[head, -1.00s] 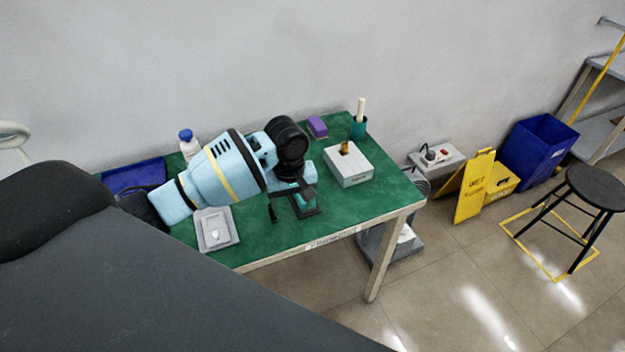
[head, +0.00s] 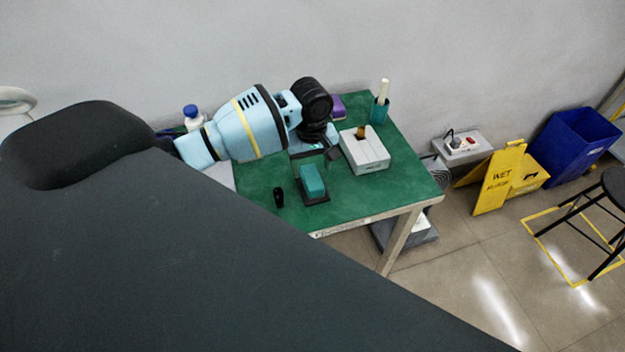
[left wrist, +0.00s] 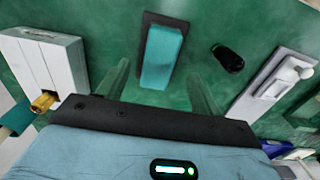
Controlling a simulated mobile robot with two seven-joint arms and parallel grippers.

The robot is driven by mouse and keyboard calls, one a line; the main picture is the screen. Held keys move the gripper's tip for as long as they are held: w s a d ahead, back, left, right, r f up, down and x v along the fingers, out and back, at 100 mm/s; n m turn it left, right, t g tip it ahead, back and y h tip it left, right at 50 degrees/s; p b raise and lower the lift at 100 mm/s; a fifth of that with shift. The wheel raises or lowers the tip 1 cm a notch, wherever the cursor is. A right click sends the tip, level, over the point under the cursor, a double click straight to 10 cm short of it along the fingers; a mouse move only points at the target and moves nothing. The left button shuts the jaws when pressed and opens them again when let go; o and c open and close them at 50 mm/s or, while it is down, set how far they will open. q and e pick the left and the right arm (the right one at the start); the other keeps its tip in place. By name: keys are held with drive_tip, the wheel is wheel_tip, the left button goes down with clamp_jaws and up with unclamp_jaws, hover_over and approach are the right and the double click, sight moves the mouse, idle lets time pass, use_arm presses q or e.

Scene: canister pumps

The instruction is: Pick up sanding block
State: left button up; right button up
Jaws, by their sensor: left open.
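A teal block (head: 313,180), which looks like the sanding block, lies on a thin dark plate (head: 318,199) on the green table. In the left wrist view the teal block (left wrist: 162,55) sits on its dark plate (left wrist: 152,18), ahead of my gripper and between the lines of its fingers. My left gripper (head: 318,152) is above the table, just behind the block in the head view. In the left wrist view its two fingers (left wrist: 160,80) are apart with nothing held. My right gripper is not in view.
On the green table (head: 375,195) stand a light grey box (head: 364,152), a teal cup (head: 379,110), a purple block (head: 339,106) and a small black object (head: 278,197). A grey tray (left wrist: 270,88) shows in the wrist view. My dark body hides the table's left front.

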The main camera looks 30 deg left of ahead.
sight(312, 176)
use_arm(q)
wheel_tip(312, 176, down, 5)
idle(0.3)
drive_tip(key=c, duration=1.1)
